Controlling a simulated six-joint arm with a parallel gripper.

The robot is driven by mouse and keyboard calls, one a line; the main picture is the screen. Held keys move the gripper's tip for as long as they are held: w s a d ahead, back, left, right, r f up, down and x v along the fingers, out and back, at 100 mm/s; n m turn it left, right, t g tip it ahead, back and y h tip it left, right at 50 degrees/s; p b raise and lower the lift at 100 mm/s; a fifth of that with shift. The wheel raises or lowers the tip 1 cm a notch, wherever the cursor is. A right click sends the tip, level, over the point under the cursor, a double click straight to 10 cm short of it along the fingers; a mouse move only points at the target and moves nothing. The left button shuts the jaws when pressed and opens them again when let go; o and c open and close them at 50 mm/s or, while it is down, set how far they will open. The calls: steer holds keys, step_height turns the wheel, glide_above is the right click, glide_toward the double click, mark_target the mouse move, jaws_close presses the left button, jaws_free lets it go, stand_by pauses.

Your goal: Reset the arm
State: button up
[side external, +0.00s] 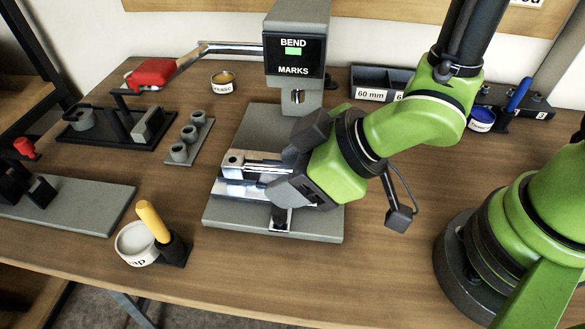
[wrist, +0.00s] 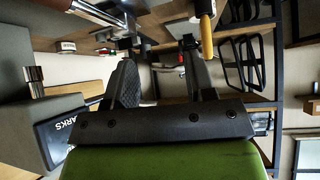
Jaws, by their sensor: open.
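My green gripper (side external: 266,200) is low over the grey base of the press (side external: 270,232), beside its metal clamp block. In the wrist view the two dark fingers of my gripper (wrist: 160,44) stand apart, and I see nothing held between them. The press head (side external: 295,55) carries a "BEND MARKS" display with a green light; part of that panel shows in the wrist view (wrist: 62,130). The side view does not show clearly whether my fingertips touch the block.
A white pot (side external: 136,240) and a yellow-handled tool (side external: 153,221) in a black holder stand front left. A red-gripped lever (side external: 153,72), black tray (side external: 110,130) and grey cup rack (side external: 188,143) lie left of the press. Grey bins (side external: 372,80) and a blue-handled tool (side external: 518,95) are behind.

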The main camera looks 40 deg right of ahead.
steer(key=s+d+r+m+h, duration=0.25)
steer(key=d+r+m, duration=0.55)
steer(key=d+r, duration=0.7)
steer(key=s+d+r+m, duration=0.2)
steer(key=s+r+m, duration=0.1)
steer(key=s, duration=0.3)
steer(key=shift+s+d+h, duration=0.25)
steer(key=shift+d+h, duration=0.05)
steer(key=shift+h, duration=0.05)
